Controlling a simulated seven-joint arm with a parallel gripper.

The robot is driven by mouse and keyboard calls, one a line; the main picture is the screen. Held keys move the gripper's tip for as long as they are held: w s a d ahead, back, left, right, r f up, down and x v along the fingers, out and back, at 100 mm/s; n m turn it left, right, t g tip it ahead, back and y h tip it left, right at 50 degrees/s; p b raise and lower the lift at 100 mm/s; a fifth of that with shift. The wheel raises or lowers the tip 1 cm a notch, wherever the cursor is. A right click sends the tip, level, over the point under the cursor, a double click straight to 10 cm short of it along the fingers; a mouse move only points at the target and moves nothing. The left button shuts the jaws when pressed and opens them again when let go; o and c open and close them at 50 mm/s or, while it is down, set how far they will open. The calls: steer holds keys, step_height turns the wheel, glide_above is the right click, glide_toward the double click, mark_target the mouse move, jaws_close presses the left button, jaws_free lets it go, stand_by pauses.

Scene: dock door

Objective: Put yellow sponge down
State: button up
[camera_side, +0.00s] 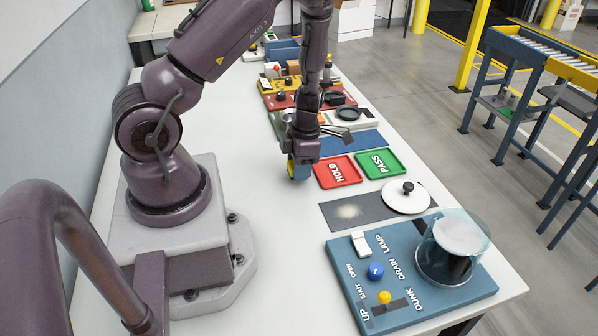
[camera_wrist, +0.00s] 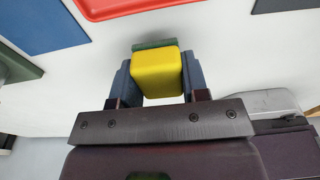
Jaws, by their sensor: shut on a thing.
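The yellow sponge (camera_wrist: 157,74) has a dark green layer at its far side and sits between my two blue fingers in the wrist view. My gripper (camera_wrist: 157,82) is shut on it. In the side view my gripper (camera_side: 299,172) points down over the white table, left of the red HOLD tray (camera_side: 338,172). Only a small bit of the sponge (camera_side: 291,166) shows there, mostly hidden by the fingers. The sponge is low, close to the table top; I cannot tell whether it touches.
A green PASS tray (camera_side: 381,164) lies right of the red one. A dark mat (camera_side: 345,213) with a pale smudge and a white round lid (camera_side: 406,198) lie nearer the camera. A blue panel (camera_side: 405,290) with a glass tank stands in front. Bare table (camera_side: 275,240) lies left of the mat.

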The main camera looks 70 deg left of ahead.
steer(key=shift+f, duration=1)
steer(key=shift+f, duration=0.2)
